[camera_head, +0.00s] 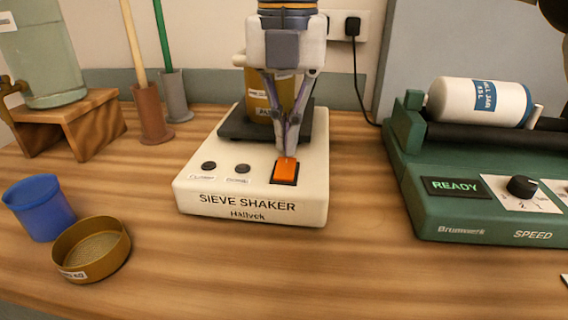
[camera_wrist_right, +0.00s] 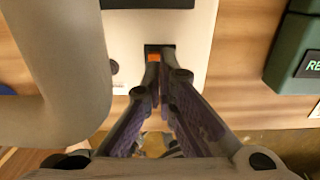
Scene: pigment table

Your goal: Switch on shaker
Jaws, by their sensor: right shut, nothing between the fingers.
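The sieve shaker (camera_head: 250,190) is a cream box on the wooden table, with a dark plate and a brass sieve stack (camera_head: 262,95) behind its panel. An orange rocker switch (camera_head: 285,170) sits at the right of its front panel, and it also shows in the right wrist view (camera_wrist_right: 154,57). My right gripper (camera_head: 289,152) points down, shut and empty, with its fingertips at the far edge of the switch. I cannot tell whether they touch it. In the right wrist view the closed fingertips (camera_wrist_right: 160,68) partly cover the switch. My left gripper is not in view.
A green roller machine (camera_head: 440,200) with a white jar (camera_head: 480,102) stands at right. A blue cup (camera_head: 40,207) and a brass sieve (camera_head: 92,249) are at front left. A glass vessel (camera_head: 42,55) on a wooden stand (camera_head: 70,122) is at back left. The front middle table is clear.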

